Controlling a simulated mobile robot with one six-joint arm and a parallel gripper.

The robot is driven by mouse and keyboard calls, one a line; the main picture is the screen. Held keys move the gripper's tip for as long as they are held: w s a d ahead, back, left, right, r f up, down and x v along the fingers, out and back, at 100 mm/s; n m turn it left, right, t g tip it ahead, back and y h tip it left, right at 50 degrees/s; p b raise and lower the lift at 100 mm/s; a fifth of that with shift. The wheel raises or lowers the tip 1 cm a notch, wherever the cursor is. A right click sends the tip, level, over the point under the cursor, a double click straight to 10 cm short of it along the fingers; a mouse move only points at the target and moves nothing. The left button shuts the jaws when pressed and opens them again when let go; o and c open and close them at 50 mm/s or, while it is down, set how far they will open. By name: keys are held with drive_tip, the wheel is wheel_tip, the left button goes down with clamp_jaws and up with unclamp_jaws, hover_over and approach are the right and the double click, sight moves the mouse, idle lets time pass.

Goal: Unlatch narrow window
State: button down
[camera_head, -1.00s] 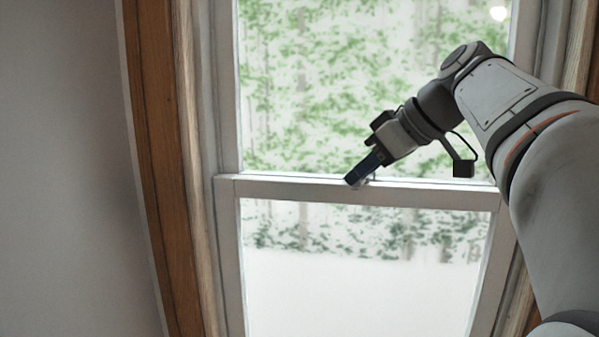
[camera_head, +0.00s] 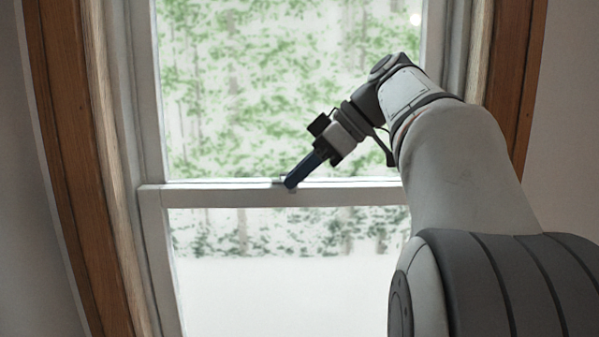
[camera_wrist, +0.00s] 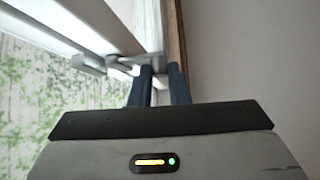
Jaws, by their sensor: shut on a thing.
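The narrow window has a white upper sash with a middle rail (camera_head: 225,195) across it. A small pale metal latch (camera_head: 279,181) sits on top of this rail; it also shows in the wrist view (camera_wrist: 118,69) beside my fingers. My gripper (camera_head: 290,184) reaches down from the upper right, its dark blue fingertips at the latch. In the wrist view my gripper (camera_wrist: 160,72) has its two fingers close together with a narrow gap, shut on the latch. The fingers hide part of the latch, so its exact angle is unclear.
Brown wooden trim (camera_head: 75,170) frames the window on the left, and more trim (camera_head: 517,85) stands on the right. Glass (camera_head: 260,90) lies behind my gripper, with greenery outside. A plain wall (camera_head: 570,120) is at the right.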

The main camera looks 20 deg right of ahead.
sight(307, 198)
drive_tip(key=shift+f, duration=0.1)
drive_tip(key=c, duration=1.4)
unclamp_jaws()
drive_tip(key=shift+o, duration=0.2)
drive_tip(key=shift+d, duration=0.1)
drive_tip(key=v, duration=0.8)
drive_tip(key=s+a+f+m+h, duration=0.2)
drive_tip(key=s+a+f+m, duration=0.1)
drive_tip(key=f, duration=0.9)
drive_tip(key=s+a+f+m+h, duration=0.3)
drive_tip(key=s+f+m, duration=0.2)
drive_tip(key=f, duration=0.8)
drive_tip(key=s+a+f+m+h, duration=0.3)
drive_tip(key=s+a+f+m, duration=0.1)
drive_tip(key=f, duration=0.8)
drive_tip(key=shift+s+f+g, duration=0.15)
drive_tip(key=shift+s+g, duration=0.25)
